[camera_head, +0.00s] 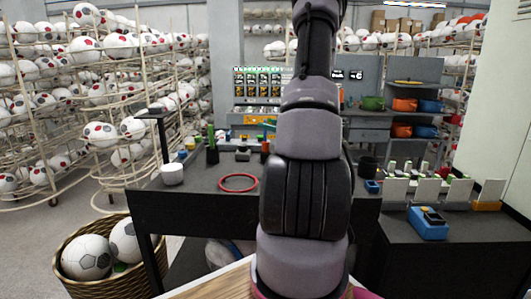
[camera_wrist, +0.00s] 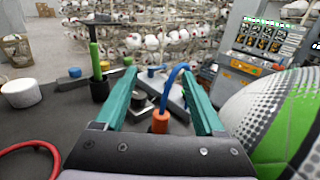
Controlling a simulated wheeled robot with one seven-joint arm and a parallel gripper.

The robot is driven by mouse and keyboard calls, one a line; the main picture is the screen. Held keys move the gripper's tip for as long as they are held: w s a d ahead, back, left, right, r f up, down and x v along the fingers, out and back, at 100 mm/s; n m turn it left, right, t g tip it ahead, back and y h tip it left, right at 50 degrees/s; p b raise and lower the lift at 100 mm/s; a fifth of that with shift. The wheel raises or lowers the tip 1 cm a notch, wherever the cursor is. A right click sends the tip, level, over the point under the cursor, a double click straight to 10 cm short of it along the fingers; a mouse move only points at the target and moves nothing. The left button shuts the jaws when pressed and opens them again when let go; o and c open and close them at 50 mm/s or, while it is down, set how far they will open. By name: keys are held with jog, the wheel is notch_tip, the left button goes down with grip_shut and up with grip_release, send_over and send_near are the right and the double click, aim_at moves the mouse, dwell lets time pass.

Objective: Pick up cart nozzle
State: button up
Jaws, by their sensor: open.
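In the wrist view my gripper (camera_wrist: 158,72) is open, its two teal fingers spread apart over the dark table (camera_wrist: 60,118). An orange fitting with a blue curved hose (camera_wrist: 160,122), which looks like the cart nozzle, shows between the fingers, near their base. I cannot tell whether either finger touches it. The hose arcs up from the orange end and passes close to the right finger.
A large white and green ball (camera_wrist: 275,120) is close on the gripper's right. A green-topped black holder (camera_wrist: 98,80) and white cup (camera_wrist: 20,92) stand left. A red ring (camera_head: 238,182) lies on the table. A basket (camera_head: 66,288) with balls stands on the floor, lower left.

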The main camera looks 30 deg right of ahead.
aim_at(268, 144)
jog(key=shift+m+h, duration=0.3)
jog(key=shift+m, duration=0.1)
jog(key=f, duration=0.5)
jog(key=d+f, duration=0.1)
jog(key=f, duration=0.2)
jog(key=shift+s+f, duration=0.15)
jog(key=shift+w+a+f, duration=0.15)
jog(key=shift+w+a, duration=0.05)
jog(key=shift+w, duration=0.75)
jog(key=shift+w+a, duration=0.15)
jog(key=shift+w, duration=1.25)
jog(key=shift+w+a, duration=0.15)
jog(key=shift+w, duration=1.25)
grip_shut()
